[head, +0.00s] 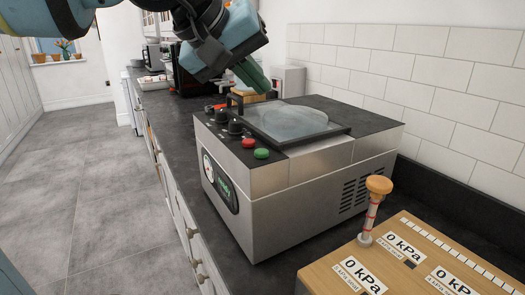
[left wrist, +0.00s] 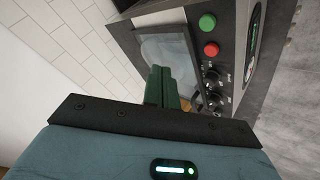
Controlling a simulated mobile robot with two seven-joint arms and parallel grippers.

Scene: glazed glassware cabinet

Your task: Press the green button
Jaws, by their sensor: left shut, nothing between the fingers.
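The green button (head: 262,153) is a round cap on the top front corner of a steel vacuum machine (head: 245,178). It also shows in the left wrist view (left wrist: 207,22). A red button (head: 247,143) sits beside it, and shows in the left wrist view too (left wrist: 211,49). My left gripper (head: 264,90) is shut and empty, with green fingers pointing down above the machine's lid. It is above and behind the green button, apart from it. In the left wrist view its fingers (left wrist: 161,83) show in front of the lid. My right gripper is out of view.
Black knobs (head: 236,127) and a raised handle stand beside the buttons. The machine's clear lid (head: 293,122) is closed. A wooden board (head: 405,262) with kPa labels and an upright orange-topped plunger (head: 378,186) lies at front right. A tiled wall (head: 420,75) runs behind.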

